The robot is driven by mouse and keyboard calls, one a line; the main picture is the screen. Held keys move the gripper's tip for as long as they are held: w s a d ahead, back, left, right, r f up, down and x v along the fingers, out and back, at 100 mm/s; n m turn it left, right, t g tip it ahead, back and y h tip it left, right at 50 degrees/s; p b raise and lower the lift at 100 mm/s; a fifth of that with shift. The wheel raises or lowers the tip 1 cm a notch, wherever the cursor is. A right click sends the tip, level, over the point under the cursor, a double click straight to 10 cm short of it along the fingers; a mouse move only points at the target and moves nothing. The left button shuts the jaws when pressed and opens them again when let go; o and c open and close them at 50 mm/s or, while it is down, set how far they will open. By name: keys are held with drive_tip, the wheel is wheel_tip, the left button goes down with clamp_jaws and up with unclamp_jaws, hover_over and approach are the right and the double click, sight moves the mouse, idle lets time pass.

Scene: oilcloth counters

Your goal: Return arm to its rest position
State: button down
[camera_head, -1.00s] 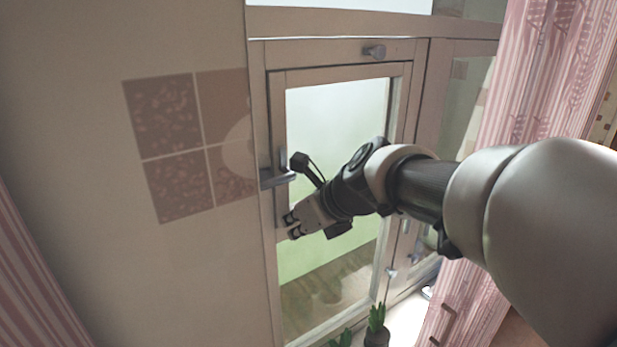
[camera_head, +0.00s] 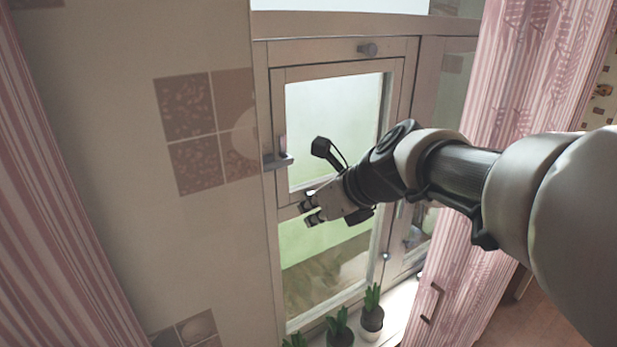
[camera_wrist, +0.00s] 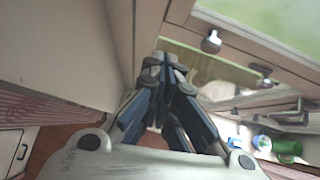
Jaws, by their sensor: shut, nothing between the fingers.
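My gripper (camera_head: 308,210) is in front of the window in the head view, below and to the right of the window handle (camera_head: 279,160). It is shut and holds nothing, and it looks apart from the handle. In the wrist view the fingers of my gripper (camera_wrist: 163,68) come together at the top middle. My arm reaches in from the right side of the head view.
The window frame (camera_head: 262,90) stands beside a tiled wall (camera_head: 110,130). Potted plants (camera_head: 371,318) stand on the sill below. Pink curtains (camera_head: 530,90) hang at the right, near my arm. The wrist view shows a green mug (camera_wrist: 286,148) at the lower right.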

drive_tip(key=v, duration=0.5)
drive_tip(key=s+d+f+n+h+b, duration=0.2)
drive_tip(key=s+d+f+n+b, duration=0.2)
drive_tip(key=f+n, duration=0.5)
drive_tip(key=s+d+f+n+g+h+b, duration=0.1)
drive_tip(key=s+d+f+n+h+b, duration=0.1)
drive_tip(key=s+f+n+b, duration=0.7)
drive_tip(key=s+d+f+n+g+h+b, duration=0.1)
drive_tip(key=s+d+f+n+h+b, duration=0.1)
drive_tip(key=s+d+f+n+b, duration=0.3)
drive_tip(key=s+f+n+b, duration=0.1)
drive_tip(key=s+f+n, duration=0.1)
drive_tip(key=f, duration=0.2)
drive_tip(key=s+f+n, duration=0.2)
drive_tip(key=f, duration=0.3)
drive_tip(key=shift+s+d+n+b, duration=0.3)
drive_tip(key=shift+s+n+b, duration=0.05)
drive_tip(key=shift+n+b, duration=0.05)
